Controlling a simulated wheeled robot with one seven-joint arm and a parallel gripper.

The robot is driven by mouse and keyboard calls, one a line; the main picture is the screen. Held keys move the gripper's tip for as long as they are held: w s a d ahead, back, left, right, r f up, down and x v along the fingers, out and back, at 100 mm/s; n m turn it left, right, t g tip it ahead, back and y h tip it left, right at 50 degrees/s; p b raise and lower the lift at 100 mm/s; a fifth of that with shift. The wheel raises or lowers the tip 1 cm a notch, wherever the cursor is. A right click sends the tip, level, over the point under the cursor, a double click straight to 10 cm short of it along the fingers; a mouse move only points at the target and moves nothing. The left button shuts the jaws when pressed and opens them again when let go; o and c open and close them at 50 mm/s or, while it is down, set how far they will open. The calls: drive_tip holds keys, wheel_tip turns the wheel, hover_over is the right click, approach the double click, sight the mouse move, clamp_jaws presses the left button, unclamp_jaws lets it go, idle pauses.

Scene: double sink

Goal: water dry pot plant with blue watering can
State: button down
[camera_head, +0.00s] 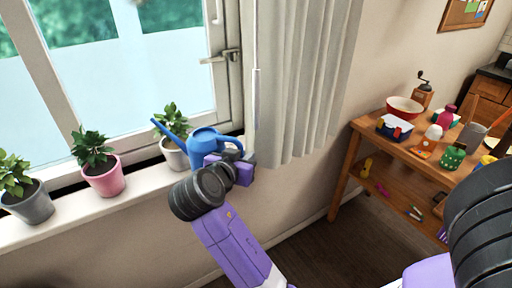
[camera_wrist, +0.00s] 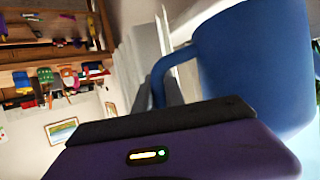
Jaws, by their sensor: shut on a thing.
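The blue watering can (camera_head: 203,142) is held in the air by the window sill, its spout pointing up and left. My gripper (camera_head: 238,157) is shut on its handle; the can's body (camera_wrist: 255,65) and handle (camera_wrist: 165,75) fill the right of the wrist view. Three potted plants stand on the sill: one in a grey pot (camera_head: 30,205) at far left, one in a pink pot (camera_head: 104,179), and one in a white pot (camera_head: 175,155). The can is partly in front of the white pot. All show green leaves; I cannot tell which soil is dry.
The window frame (camera_head: 133,70) rises behind the sill (camera_head: 140,186). A grey curtain (camera_head: 305,80) hangs just right of the can. A wooden table (camera_head: 385,150) at the right carries a red bowl (camera_head: 404,107) and several small things. Bare floor (camera_head: 325,238) lies between.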

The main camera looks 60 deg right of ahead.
drive_tip(key=s+r+g+p, duration=0.4)
drive_tip(key=r+p, duration=0.1)
drive_tip(key=p, duration=0.2)
drive_tip(key=shift+s+d+r+n, duration=0.2)
drive_tip(key=shift+d+n, duration=0.05)
drive_tip(key=shift+n, duration=0.15)
idle(0.3)
idle(0.9)
drive_tip(key=shift+w+a+r+n+g, duration=0.1)
drive_tip(key=shift+r+n+g, duration=0.1)
drive_tip(key=shift+r, duration=0.35)
drive_tip(key=shift+a+r+n+g, duration=0.1)
drive_tip(key=shift+r+g, duration=0.1)
drive_tip(key=shift+r, duration=0.3)
idle(0.9)
drive_tip(key=shift+w+r+n, duration=0.15)
drive_tip(key=shift+r+n, duration=0.15)
drive_tip(key=shift+r, duration=0.65)
